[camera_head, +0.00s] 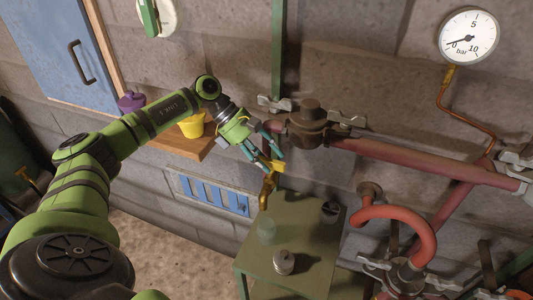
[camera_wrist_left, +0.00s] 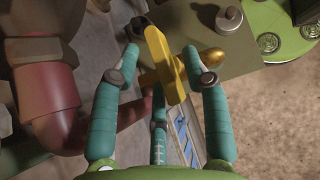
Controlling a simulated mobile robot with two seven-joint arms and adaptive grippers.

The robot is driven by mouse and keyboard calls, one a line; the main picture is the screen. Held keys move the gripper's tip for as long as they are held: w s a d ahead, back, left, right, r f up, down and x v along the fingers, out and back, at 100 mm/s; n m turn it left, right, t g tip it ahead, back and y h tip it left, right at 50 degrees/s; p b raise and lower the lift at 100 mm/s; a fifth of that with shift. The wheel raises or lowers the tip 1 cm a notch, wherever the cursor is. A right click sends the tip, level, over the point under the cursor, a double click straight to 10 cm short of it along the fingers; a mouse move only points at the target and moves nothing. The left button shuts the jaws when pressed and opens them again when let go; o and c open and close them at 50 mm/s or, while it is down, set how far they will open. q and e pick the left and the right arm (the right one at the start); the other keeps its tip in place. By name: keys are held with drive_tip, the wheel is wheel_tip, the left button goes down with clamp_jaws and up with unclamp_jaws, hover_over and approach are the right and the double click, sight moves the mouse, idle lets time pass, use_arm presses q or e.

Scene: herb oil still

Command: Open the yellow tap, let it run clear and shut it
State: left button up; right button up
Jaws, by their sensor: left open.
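The yellow tap handle (camera_head: 276,165) sits on a brass tap (camera_head: 268,188) below the red pipe, above a green table. In the left wrist view the yellow handle (camera_wrist_left: 164,64) stands between my fingers, with the brass spout (camera_wrist_left: 211,55) to its right. My left gripper (camera_head: 266,157) is open around the handle, its teal fingers on either side. In the left wrist view my left gripper (camera_wrist_left: 169,62) shows a gap on both sides of the handle. I cannot tell whether water runs. My right gripper is not in view.
Red pipes (camera_head: 420,165) fill the right side. A yellow pot (camera_head: 192,125) sits on a wooden shelf behind my arm.

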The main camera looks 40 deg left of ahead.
use_arm(q)
drive_tip(key=shift+s, duration=0.1)
clamp_jaws()
drive_tip(key=n+b, duration=0.1)
drive_tip(key=n+t+b, duration=0.1)
drive_tip(key=shift+s+f+y+b, duration=0.2)
drive_tip(key=shift+f+y+b, duration=0.1)
drive_tip(key=shift+b, duration=0.05)
drive_tip(key=n+t+y+b, duration=0.1)
drive_tip(key=n+b, duration=0.2)
drive_tip(key=n+t+y+b, duration=0.2)
drive_tip(key=n+b, duration=0.1)
drive_tip(key=s+n+t+y+b, duration=0.1)
drive_tip(key=n+t+y+b, duration=0.1)
drive_tip(key=b, duration=0.2)
drive_tip(key=shift+d+n, duration=0.4)
drive_tip(key=n+y+b, duration=0.1)
drive_tip(key=n+y, duration=0.1)
drive_tip(key=shift+d+r+n+t+b, duration=0.2)
drive_tip(key=shift+n+t+b, duration=0.2)
drive_tip(key=n+y, duration=0.2)
drive_tip(key=n, duration=0.1)
drive_tip(key=shift+s+d+r+y+b, duration=0.1)
drive_tip(key=shift+d+y+b, duration=0.05)
drive_tip(key=shift+y+b, duration=0.2)
drive_tip(key=shift+n+y, duration=0.35)
drive_tip(key=shift+n, duration=0.45)
